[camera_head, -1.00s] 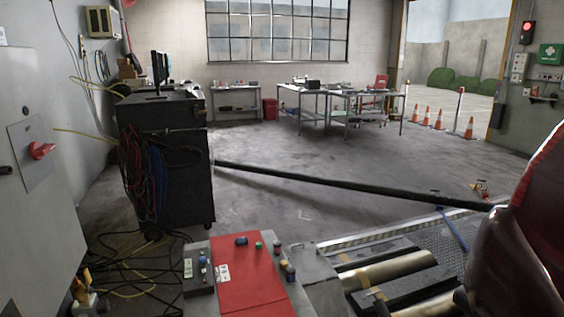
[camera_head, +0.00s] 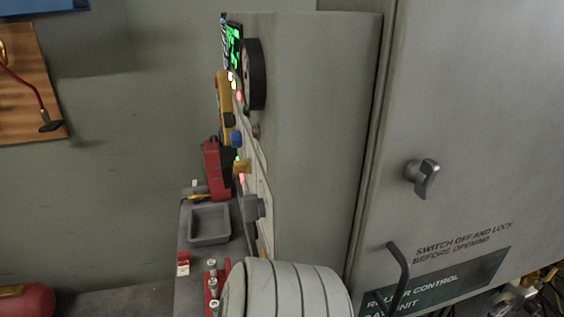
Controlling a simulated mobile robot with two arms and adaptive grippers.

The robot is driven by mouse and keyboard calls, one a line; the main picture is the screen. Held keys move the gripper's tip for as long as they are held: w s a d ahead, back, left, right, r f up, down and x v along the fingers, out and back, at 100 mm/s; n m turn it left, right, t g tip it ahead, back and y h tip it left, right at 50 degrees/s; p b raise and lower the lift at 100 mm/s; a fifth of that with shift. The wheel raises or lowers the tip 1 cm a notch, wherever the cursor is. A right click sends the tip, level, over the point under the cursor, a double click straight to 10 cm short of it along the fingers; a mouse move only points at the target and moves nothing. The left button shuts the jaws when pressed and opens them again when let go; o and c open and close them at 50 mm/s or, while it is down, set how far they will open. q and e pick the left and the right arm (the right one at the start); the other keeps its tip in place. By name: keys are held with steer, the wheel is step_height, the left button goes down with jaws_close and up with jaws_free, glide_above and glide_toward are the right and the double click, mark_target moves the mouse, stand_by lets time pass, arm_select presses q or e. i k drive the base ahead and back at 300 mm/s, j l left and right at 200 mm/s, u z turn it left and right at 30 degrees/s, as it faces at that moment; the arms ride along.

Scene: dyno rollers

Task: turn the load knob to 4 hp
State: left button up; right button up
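The control panel is seen almost edge-on, on the left side of a grey cabinet (camera_head: 318,130). Several small controls stick out from its face, among them a blue knob (camera_head: 236,139), a dark knob (camera_head: 229,120) and a larger grey one (camera_head: 253,207). I cannot tell which is the load knob, and no scale or 4 hp mark is readable. A lit green display (camera_head: 234,46) and a round dark-rimmed gauge (camera_head: 256,74) are at the top of the panel. Neither of my grippers is in view.
A cabinet door with a handle (camera_head: 424,178) and warning lettering is at right. A shelf with a grey tray (camera_head: 209,224) juts out below the panel. A pale ribbed round object (camera_head: 288,290) stands in front at the bottom. A red cylinder (camera_head: 27,300) is at lower left.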

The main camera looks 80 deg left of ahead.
mark_target(235, 136)
steer(key=u, duration=3)
steer(key=j+z, duration=0.35)
steer(key=z, duration=0.15)
steer(key=j+z, duration=0.2)
steer(key=z, duration=0.15)
steer(key=j+z, duration=0.2)
steer(key=j, duration=0.5)
steer(key=j+z, duration=0.2)
steer(key=j, duration=0.55)
steer(key=j+z, duration=0.2)
steer(key=j, duration=0.5)
steer(key=k+j+z, duration=0.1)
steer(key=j+z, duration=0.15)
steer(key=j, duration=0.45)
